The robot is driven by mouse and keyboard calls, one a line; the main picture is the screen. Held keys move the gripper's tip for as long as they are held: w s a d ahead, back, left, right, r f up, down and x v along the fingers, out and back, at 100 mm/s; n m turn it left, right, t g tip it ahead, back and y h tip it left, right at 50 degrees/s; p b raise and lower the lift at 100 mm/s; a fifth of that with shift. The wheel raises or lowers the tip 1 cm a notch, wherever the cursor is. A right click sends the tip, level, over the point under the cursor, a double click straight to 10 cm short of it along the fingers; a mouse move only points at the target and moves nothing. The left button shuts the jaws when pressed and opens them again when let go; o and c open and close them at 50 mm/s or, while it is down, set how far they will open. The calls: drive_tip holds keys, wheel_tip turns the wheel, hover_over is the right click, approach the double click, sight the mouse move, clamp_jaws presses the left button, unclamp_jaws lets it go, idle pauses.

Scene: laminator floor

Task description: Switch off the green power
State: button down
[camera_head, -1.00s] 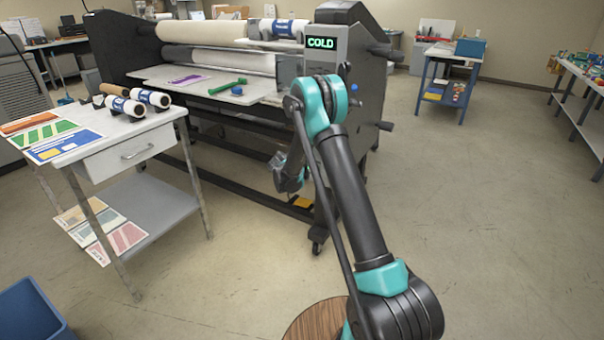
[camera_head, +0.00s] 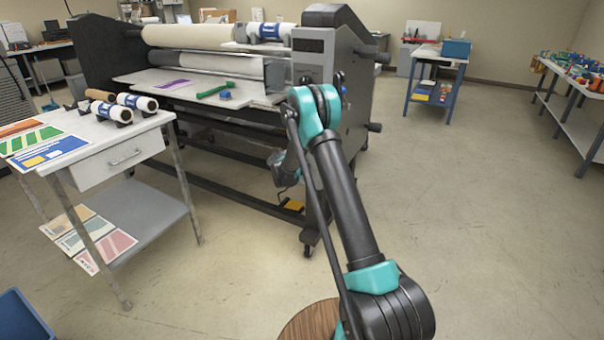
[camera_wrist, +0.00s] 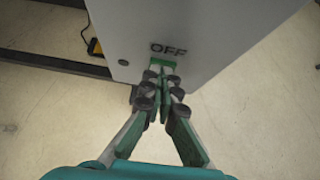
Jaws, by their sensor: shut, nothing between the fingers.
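In the wrist view, a green switch (camera_wrist: 163,61) sits on the grey side panel (camera_wrist: 215,35) of the machine, just below the printed word OFF. My gripper (camera_wrist: 161,78) is shut and empty, with its fingertips at the lower edge of the switch. They look in contact, though the tips partly cover it. In the head view, the laminator's control box (camera_head: 313,68) has a dark, unlit display (camera_head: 308,46). My arm hides the gripper and the switch there.
A green-handled tool (camera_head: 214,90) and a blue block (camera_head: 225,96) lie on the laminator's feed table. A white side table (camera_head: 95,138) with rolls and printed sheets stands at left. The floor to the right is open.

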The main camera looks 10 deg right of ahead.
drive_tip(key=shift+r, duration=0.1)
drive_tip(key=shift+r, duration=0.7)
drive_tip(key=shift+a, duration=0.1)
drive_tip(key=v, duration=1.3)
drive_tip(key=shift+r, duration=0.2)
